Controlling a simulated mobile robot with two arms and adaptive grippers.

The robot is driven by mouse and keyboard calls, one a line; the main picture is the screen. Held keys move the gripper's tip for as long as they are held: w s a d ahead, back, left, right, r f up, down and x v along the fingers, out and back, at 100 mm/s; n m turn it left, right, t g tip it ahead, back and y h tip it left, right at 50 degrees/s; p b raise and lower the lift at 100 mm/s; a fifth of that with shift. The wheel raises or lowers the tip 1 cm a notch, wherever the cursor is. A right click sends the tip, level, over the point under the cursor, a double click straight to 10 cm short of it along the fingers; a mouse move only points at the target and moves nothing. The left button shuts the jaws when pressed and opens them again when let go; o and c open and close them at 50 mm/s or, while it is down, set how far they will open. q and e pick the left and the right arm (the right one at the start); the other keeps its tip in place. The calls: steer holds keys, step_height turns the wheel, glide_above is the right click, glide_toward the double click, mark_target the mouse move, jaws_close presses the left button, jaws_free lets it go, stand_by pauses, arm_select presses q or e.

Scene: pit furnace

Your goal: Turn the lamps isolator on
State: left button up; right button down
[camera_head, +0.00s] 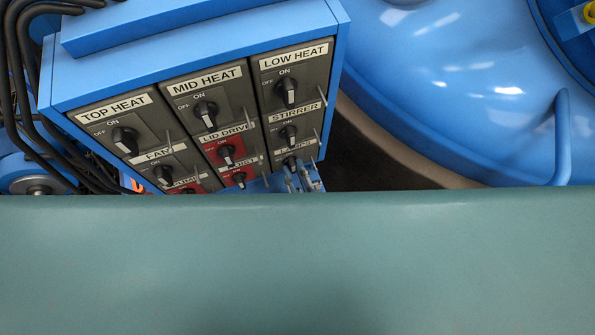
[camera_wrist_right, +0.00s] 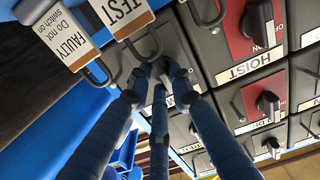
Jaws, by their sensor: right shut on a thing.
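The lamps isolator is the lowest switch in the right column of the blue switch box (camera_head: 342,70). Its label (camera_head: 289,149) is partly covered in the head view. My right gripper (camera_head: 292,166) is at this switch and shut on its knob; in the wrist view its blue-grey fingers (camera_wrist_right: 160,74) come together over the grey switch plate (camera_wrist_right: 178,48). The fingers hide most of the knob, so I cannot tell which way it points. My left gripper is not in view.
The stirrer switch (camera_head: 289,132) is just above, and the red hoist switch (camera_head: 238,177) is beside it. FAULTY (camera_wrist_right: 62,35) and TEST (camera_wrist_right: 124,14) tags hang on metal loops near the fingers. Thin rods stick out beside the switches. A blue vessel (camera_head: 440,90) stands right of the box.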

steer(key=c, duration=1.8)
jaws_free()
steer(key=shift+s, duration=0.15)
steer(key=v, duration=1.1)
steer(key=shift+s+d, duration=0.15)
steer(key=shift+s, duration=0.2)
